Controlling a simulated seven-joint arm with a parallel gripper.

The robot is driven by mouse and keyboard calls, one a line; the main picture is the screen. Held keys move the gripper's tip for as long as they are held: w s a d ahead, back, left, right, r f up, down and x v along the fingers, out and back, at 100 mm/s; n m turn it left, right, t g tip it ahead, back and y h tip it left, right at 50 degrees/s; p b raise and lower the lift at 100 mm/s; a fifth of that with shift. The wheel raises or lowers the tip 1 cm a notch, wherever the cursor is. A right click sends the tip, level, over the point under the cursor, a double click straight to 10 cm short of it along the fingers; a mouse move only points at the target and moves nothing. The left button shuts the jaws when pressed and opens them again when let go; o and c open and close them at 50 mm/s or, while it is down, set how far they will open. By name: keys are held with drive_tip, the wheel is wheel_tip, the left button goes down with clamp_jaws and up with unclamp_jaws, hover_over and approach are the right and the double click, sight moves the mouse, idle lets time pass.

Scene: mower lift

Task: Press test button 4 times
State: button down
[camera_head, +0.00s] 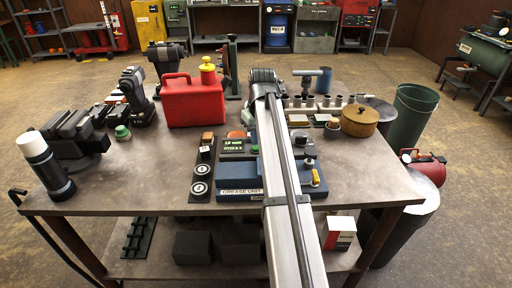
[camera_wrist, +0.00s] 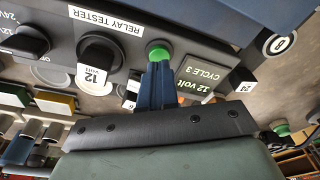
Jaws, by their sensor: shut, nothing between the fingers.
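The relay tester (camera_wrist: 140,38) shows in the wrist view as a dark panel with a white label. Its green test button (camera_wrist: 158,49) is round. My gripper (camera_wrist: 158,66) has its blue fingers shut and empty, with the tips right at the button's lower edge; whether they press it I cannot tell. Beside them a green display (camera_wrist: 197,88) reads "12 volt CYCLE 3". A black knob (camera_wrist: 98,55) by a "12 volt" tag sits to the left. In the head view the display (camera_head: 232,146) also shows, but my arm hides much of the panel and the fingertips.
A blue grease unit (camera_head: 232,176) lies at the table's front, close to my arm. A red fuel can (camera_head: 194,103) stands left, a brass-coloured round pot (camera_head: 360,121) right. The table (camera_head: 150,180) has clear room at front left.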

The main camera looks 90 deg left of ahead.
drive_tip(key=shift+f, duration=1)
idle(0.3)
drive_tip(key=shift+r, duration=2.25)
